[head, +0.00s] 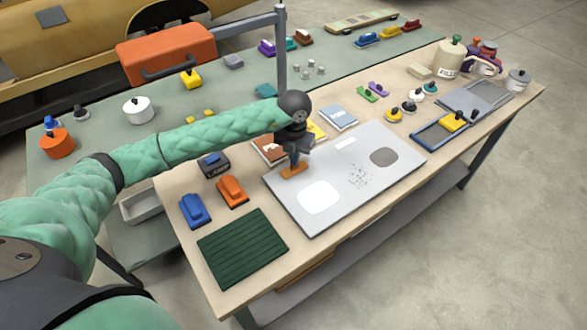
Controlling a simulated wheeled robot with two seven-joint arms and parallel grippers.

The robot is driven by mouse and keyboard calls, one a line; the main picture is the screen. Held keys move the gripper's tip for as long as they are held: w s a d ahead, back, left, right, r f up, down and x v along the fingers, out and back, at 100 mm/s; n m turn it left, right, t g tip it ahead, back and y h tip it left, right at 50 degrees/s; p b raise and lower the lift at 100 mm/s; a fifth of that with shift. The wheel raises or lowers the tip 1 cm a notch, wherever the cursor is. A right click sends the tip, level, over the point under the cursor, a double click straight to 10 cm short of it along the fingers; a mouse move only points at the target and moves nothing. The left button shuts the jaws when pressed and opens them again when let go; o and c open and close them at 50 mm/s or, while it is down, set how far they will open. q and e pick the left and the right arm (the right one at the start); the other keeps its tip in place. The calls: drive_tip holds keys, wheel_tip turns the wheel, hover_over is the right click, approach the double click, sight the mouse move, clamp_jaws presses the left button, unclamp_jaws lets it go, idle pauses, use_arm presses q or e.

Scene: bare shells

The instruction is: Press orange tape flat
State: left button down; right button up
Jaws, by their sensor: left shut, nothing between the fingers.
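A short strip of orange tape (296,171) lies on the light grey panel (335,195), near its left edge. My left gripper (292,162) points down over the tape from above, with its fingers shut and nothing held. The fingertips are at or just above the tape; I cannot tell whether they touch. They hide part of the strip, and I cannot tell whether it is flat. My right gripper is out of view.
The panel also bears a white patch (318,197), a dark grey patch (383,157) and a cluster of specks (359,176). Orange (232,191) and blue (195,210) sanding tools and a green ribbed mat (242,247) lie left of it. An upright post (282,60) stands behind.

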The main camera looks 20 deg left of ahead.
use_arm(q)
drive_tip(key=shift+r+p, duration=0.8)
drive_tip(key=shift+r, duration=2.7)
